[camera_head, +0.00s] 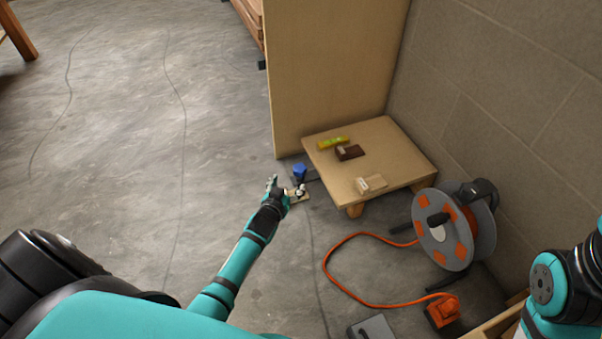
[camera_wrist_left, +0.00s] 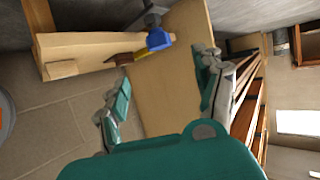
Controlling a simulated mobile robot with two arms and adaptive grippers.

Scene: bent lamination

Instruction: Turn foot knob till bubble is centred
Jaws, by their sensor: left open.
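A blue foot knob (camera_head: 299,171) sits low at the near left corner of a low wooden platform (camera_head: 395,150). The knob also shows in the left wrist view (camera_wrist_left: 158,39), near the top middle. A yellow-green spirit level (camera_head: 333,142) lies on the platform's far left part; its bubble is too small to read. My left gripper (camera_head: 286,187) is open and empty, just short of the knob and apart from it. In the left wrist view, its spread fingers (camera_wrist_left: 160,82) frame a wooden panel, with the knob beyond them. My right gripper is out of view.
A dark brown block (camera_head: 350,152) and a pale wood block (camera_head: 370,184) lie on the platform. A tall wooden panel (camera_head: 325,70) stands behind it. A cable reel (camera_head: 450,225) with orange cable stands at right. The floor at left is clear.

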